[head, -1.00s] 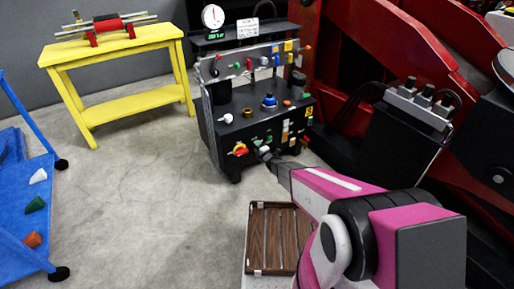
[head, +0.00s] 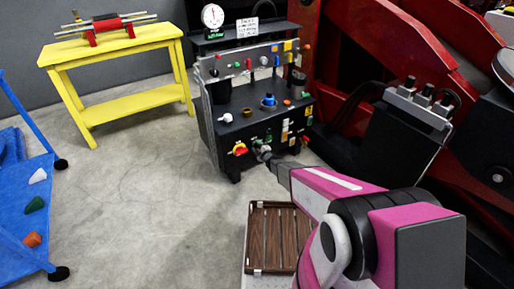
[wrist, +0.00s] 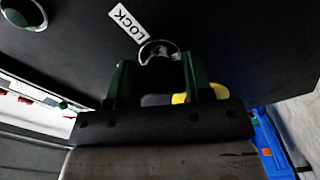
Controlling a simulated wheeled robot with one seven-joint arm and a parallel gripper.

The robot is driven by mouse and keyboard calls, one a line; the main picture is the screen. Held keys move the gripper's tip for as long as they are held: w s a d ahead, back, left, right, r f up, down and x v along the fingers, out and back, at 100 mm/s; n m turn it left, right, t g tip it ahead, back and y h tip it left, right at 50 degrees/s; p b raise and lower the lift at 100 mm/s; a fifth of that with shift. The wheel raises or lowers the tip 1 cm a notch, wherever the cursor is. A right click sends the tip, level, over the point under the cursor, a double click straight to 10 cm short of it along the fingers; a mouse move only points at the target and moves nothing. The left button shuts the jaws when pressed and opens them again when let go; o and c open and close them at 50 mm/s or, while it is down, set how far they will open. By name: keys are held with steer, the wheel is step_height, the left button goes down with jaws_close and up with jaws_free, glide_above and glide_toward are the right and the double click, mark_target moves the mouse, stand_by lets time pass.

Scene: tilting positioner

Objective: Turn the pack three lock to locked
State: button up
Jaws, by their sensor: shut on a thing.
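The black positioner control box (head: 228,140) stands at the middle back, with knobs, switches and small tags on its front. In the wrist view, a tilted white label reading LOCK (wrist: 128,22) sits on the dark panel. Just beside it is a round silver-rimmed lock (wrist: 158,50) with a dark middle. My gripper (wrist: 160,75) has its two green fingers on either side of this lock and is shut on it. In the head view my gripper (head: 266,155) is small at the lower front of the box. The lock's exact turned position is hard to read.
Red machinery (head: 390,50) stands close on the right. A yellow table (head: 115,60) and blue cart (head: 30,200) stand left, with clear floor between.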

steer(key=m, duration=1.2)
steer(key=shift+m, duration=0.3)
stand_by(0.4)
steer(key=o, duration=0.9)
steer(key=shift+s, duration=0.1)
